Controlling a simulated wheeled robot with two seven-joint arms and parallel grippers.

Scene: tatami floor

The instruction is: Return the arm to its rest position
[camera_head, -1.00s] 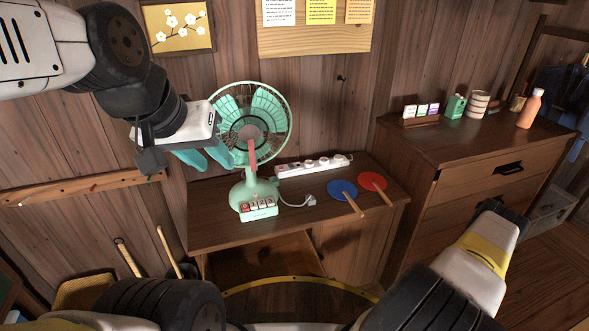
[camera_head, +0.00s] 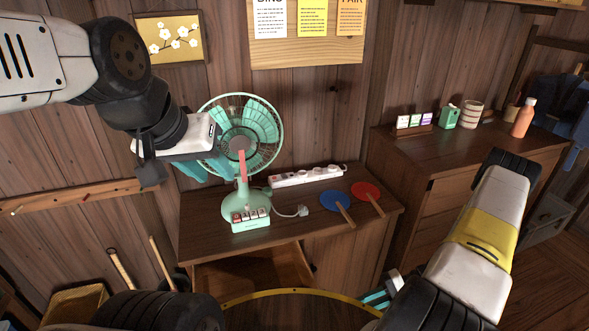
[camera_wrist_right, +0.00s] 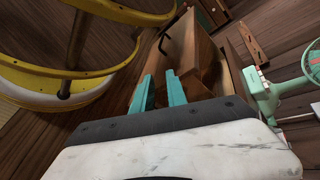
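My right arm shows at the lower right of the head view, and its teal fingertips (camera_head: 378,297) show near the bottom edge. In the right wrist view the two teal fingers of my right gripper (camera_wrist_right: 160,92) stand apart with nothing between them. Behind them is a pulled-out wooden drawer (camera_wrist_right: 183,45) with a dark handle; I cannot tell the distance. My left gripper (camera_head: 206,167) hangs at the left of the teal fan (camera_head: 240,135). Its teal fingers blend with the fan, so their gap and any contact are unclear.
The fan stands on a wooden desk (camera_head: 300,228) with a power strip (camera_head: 307,176), a blue paddle (camera_head: 336,196) and a red paddle (camera_head: 364,192). A dresser (camera_head: 400,160) at the right carries a bottle (camera_head: 524,117) and small containers. A yellow-rimmed round piece is at left in the wrist view.

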